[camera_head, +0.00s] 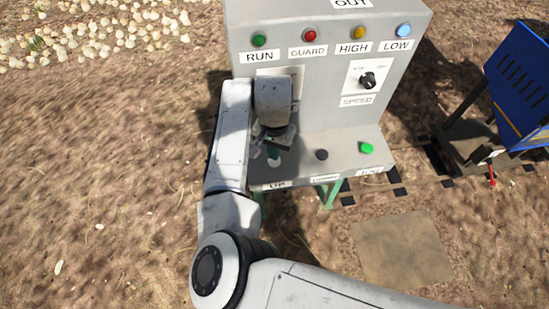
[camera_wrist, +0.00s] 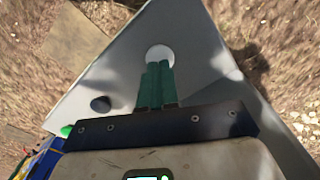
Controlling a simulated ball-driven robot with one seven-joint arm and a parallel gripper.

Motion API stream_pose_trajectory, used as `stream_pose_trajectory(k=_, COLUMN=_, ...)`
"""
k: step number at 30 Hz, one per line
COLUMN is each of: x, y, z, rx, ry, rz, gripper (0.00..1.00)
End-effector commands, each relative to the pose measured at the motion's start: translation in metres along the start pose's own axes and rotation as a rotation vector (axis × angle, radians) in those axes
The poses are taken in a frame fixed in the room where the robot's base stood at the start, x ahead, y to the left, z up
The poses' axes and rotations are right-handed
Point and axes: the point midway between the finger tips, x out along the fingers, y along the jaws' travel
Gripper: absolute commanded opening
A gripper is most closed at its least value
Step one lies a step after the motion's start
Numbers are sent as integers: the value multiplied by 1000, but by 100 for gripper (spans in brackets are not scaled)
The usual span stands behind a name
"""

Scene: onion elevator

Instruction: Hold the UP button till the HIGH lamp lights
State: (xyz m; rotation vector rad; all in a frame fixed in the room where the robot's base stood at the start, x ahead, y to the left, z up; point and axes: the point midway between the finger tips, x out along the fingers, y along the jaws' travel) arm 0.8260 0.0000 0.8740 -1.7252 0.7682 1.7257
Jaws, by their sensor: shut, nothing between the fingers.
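The grey control panel (camera_head: 330,115) stands ahead with a sloped shelf. The white UP button (camera_head: 274,162) is on the shelf's left side, above the UP label. My gripper (camera_head: 277,148) is over it, pointing down. In the wrist view the shut green fingers (camera_wrist: 158,66) overlap the near edge of the white button (camera_wrist: 160,53); I cannot tell whether they touch or press it. The amber HIGH lamp (camera_head: 358,32) looks duller than the bright pale-blue LOW lamp (camera_head: 404,31).
A black button (camera_head: 321,154) and a green button (camera_head: 367,148) sit right of UP on the shelf. A SPEED knob (camera_head: 367,80) is on the panel face. Green RUN (camera_head: 259,40) and red GUARD (camera_head: 310,35) lamps are above. A blue machine (camera_head: 522,85) stands at right.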

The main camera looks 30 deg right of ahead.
Motion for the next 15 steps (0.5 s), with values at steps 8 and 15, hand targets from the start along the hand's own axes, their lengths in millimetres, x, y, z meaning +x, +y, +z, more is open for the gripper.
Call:
stream_pose_trajectory(k=8, x=6, y=0, z=0, rx=0, ry=0, rz=0, gripper=0)
stream_pose_trajectory(k=15, x=13, y=0, z=0, rx=0, ry=1, rz=1, gripper=0)
